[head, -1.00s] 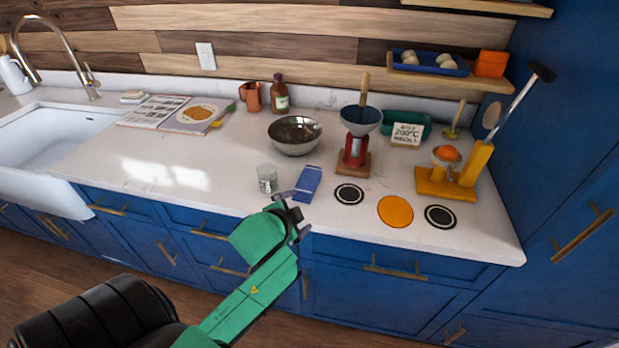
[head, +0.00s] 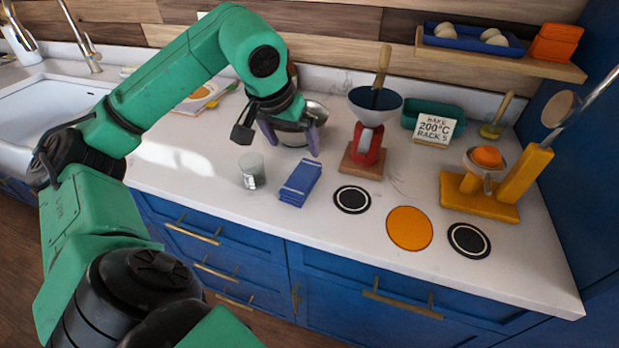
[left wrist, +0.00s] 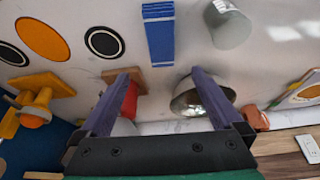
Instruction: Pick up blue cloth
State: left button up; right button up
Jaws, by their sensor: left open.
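The blue cloth (head: 300,184), folded into a flat strip with pale stripes near one end, lies on the white counter. It also shows in the left wrist view (left wrist: 160,40), near the top middle. My left gripper (head: 291,142) is open and empty, in the air over the counter. In the head view its fingers overlap the metal bowl, just above the cloth in the picture. In the left wrist view the gripper (left wrist: 162,78) has its two purple fingers spread, with the cloth beyond their tips. My right gripper is not in view.
A clear glass (head: 252,170) stands just left of the cloth. The metal bowl (head: 296,131) is behind it. A red stand with a funnel (head: 368,146) is to the right, and a black round mat (head: 352,199) lies nearby. Bare counter lies in front of the cloth.

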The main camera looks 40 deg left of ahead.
pick_arm(q)
send_near(303, 174)
jog(key=shift+b+x, duration=0.3)
jog(key=shift+x, duration=0.65)
jog(key=p+x, duration=0.2)
jog(key=x, duration=0.6)
jog(key=shift+w+a+f, duration=0.1)
jog(key=shift+f, duration=0.05)
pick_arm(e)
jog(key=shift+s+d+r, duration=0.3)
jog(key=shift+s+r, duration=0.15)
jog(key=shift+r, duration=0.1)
pick_arm(q)
jog(key=shift+f, duration=0.2)
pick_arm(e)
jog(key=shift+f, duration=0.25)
pick_arm(q)
jog(key=c, duration=1.3)
jog(key=shift+c, duration=0.2)
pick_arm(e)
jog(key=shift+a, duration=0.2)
pick_arm(q)
jog(key=shift+r, duration=0.2)
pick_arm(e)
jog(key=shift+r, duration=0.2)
